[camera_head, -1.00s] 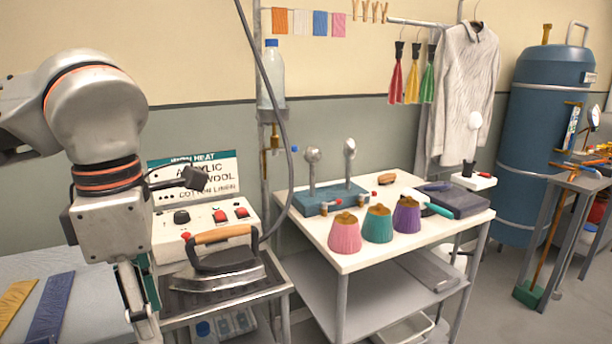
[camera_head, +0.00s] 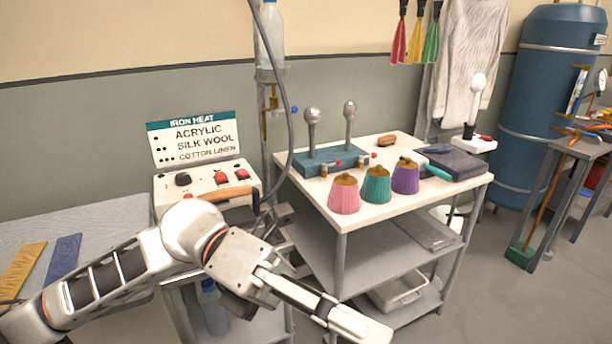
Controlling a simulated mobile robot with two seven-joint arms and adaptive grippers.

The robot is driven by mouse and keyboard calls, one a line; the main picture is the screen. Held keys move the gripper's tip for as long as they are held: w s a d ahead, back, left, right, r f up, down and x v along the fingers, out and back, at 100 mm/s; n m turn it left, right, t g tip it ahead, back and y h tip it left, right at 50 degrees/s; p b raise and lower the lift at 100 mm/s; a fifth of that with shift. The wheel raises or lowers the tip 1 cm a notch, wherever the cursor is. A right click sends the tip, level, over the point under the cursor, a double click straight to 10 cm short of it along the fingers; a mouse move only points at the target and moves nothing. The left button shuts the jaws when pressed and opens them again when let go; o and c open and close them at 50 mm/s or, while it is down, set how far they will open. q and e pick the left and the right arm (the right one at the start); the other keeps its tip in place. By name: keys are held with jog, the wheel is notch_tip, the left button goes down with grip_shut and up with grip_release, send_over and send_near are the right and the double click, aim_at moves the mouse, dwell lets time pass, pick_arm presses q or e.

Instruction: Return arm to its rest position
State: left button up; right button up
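My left arm comes in from the lower left and crosses the front of the iron station. My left gripper (camera_head: 345,318) is low in the picture, pointing down and right, in front of the rolling table's lower shelf. Its fingers are seen edge-on, so I cannot tell whether they are open or shut. I see nothing held in it. My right arm and gripper are not in view.
The iron control box (camera_head: 178,190) stands behind my arm, and the arm hides most of the iron. A grey hose (camera_head: 289,120) hangs close by. The white table (camera_head: 300,200) carries pink, teal and purple cones. Open floor (camera_head: 490,300) lies to the right.

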pick_arm(q)
jog(key=w+a+r+n+t+h, duration=0.1)
jog(key=w+n+t+h, duration=0.95)
jog(key=n, duration=0.45)
jog(key=w+a+f+n+t+y+p, duration=0.1)
jog(key=w+a+f+n+t+y, duration=0.35)
jog(key=f+n+t, duration=0.35)
jog(key=w+a+f+n+t+y, duration=0.4)
jog(key=w+f+n+t+y, duration=0.15)
jog(key=n+t, duration=0.35)
jog(key=s+a+f+n+g+y, duration=0.15)
jog(key=a+f+n+y, duration=0.35)
jog(key=f, duration=0.6)
jog(key=s+a+f+n+g+y, duration=0.1)
jog(key=s+a+f+n+y, duration=0.25)
jog(key=f, duration=0.65)
jog(key=s+a+f+n+g+y, duration=0.2)
jog(key=s+a+f, duration=0.1)
jog(key=s+f, duration=0.3)
jog(key=s+a+f+n+g+y, duration=0.2)
jog(key=s+f, duration=0.4)
jog(key=f, duration=0.3)
jog(key=a+g, duration=0.1)
jog(key=a, duration=0.1)
jog(key=shift+s+a+f+p, duration=0.15)
jog(key=shift+s+a+p, duration=0.1)
jog(key=shift+a+p, duration=0.1)
